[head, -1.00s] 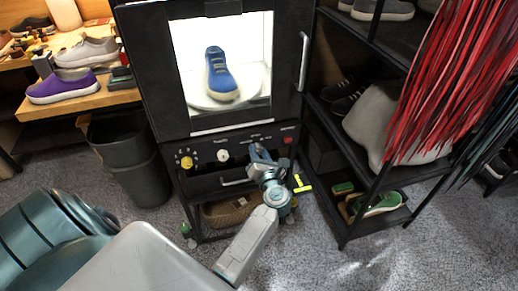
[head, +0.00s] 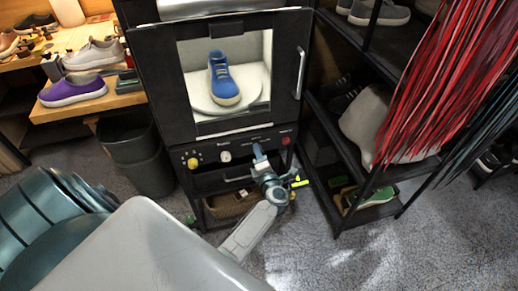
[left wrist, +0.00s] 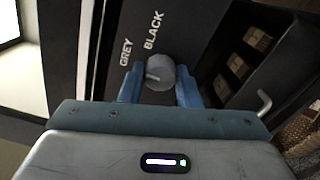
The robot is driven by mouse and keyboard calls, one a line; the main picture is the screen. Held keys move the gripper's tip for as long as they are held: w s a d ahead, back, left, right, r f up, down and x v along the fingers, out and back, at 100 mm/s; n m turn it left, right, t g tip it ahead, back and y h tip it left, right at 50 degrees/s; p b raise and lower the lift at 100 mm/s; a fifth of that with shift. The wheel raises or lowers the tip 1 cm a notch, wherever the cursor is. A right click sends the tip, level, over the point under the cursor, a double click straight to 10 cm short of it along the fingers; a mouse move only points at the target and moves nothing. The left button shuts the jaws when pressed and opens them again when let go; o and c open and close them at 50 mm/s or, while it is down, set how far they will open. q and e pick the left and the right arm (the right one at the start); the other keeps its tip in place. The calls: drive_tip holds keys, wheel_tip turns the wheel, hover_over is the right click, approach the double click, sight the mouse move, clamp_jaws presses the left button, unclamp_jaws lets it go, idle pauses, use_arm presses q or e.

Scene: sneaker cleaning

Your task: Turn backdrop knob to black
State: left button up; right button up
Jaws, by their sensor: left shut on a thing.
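The backdrop knob (left wrist: 161,72) is a round grey dial with a raised pointer, on a black panel. The white words GREY and BLACK are printed beside it in the left wrist view. The pointer's exact setting is hard to tell. My left gripper (left wrist: 160,83) has its blue fingers on both sides of the knob and is shut on it. In the head view my left gripper (head: 258,150) reaches the control panel and hides the knob. The photo box (head: 153,75) holds a blue sneaker (head: 221,83) before a pale backdrop. My right gripper is not in view.
The panel (head: 239,148) also has a yellow knob (head: 192,163), a white knob (head: 225,156) and a red button (head: 286,141). A drawer handle (head: 237,179) sits below. A shoe rack (head: 363,165) stands close at the right, a dark bin (head: 145,172) at the left.

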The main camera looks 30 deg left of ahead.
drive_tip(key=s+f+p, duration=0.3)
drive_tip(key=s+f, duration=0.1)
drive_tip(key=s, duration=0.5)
use_arm(q)
drive_tip(key=m+p, duration=0.6)
drive_tip(key=m, duration=0.5)
drive_tip(key=shift+m, duration=0.4)
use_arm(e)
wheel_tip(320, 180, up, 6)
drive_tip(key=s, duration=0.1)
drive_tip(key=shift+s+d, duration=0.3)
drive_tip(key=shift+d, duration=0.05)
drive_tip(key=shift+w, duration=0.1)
use_arm(q)
drive_tip(key=o, duration=1)
